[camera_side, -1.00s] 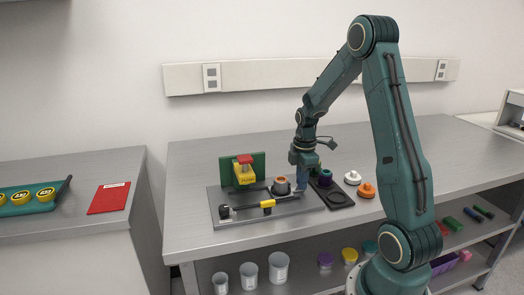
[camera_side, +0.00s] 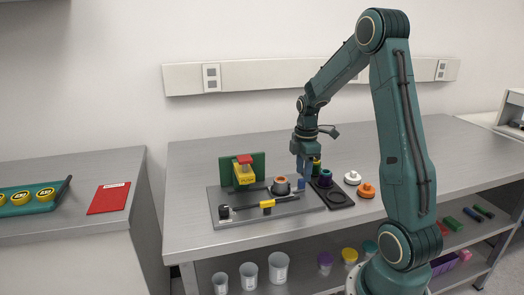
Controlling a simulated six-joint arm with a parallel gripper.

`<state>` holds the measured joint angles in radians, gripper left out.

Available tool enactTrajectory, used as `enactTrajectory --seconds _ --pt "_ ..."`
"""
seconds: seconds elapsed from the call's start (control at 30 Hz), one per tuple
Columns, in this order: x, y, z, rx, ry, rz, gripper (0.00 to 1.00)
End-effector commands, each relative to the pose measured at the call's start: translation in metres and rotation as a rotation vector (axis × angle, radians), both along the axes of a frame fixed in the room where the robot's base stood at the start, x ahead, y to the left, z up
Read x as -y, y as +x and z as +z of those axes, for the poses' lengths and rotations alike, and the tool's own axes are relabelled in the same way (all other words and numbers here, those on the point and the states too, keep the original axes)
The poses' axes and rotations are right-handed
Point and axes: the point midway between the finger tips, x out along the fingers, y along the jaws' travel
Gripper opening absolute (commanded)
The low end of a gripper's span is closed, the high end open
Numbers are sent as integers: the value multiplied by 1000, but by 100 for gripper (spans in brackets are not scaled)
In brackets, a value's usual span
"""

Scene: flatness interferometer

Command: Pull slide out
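The interferometer fixture is a grey plate (camera_side: 240,222) on the bench. It carries a green upright panel (camera_side: 259,163) with a red and yellow block (camera_side: 243,173), and a dark round part with an orange-brown top (camera_side: 281,185). A dark bar with a yellow block (camera_side: 267,204) runs along its front, from a black block (camera_side: 224,212) at the left. I cannot tell for sure which part is the slide. My gripper (camera_side: 302,184) points down at the plate's right end, by the bar's right end. Its fingers are too small to show whether they are open or touch anything.
Right of the plate is a black tray (camera_side: 340,198) with a dark purple part (camera_side: 325,178). White (camera_side: 352,177) and orange (camera_side: 367,190) knobbed discs stand further right. The bench front and left are clear.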

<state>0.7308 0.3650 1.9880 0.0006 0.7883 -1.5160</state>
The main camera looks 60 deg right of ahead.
Motion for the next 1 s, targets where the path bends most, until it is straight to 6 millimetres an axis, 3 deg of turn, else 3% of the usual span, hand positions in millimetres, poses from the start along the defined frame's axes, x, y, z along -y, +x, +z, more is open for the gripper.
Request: enactTrajectory --seconds 0.3,0.53,0.73,1.0 --pt "1 0 56 4 -4 -1 40" --pt "1 0 89 2 -4 -2 40" --pt "1 0 102 1 -3 -2 40" --pt "1 -1 105 0 -1 -2 40"
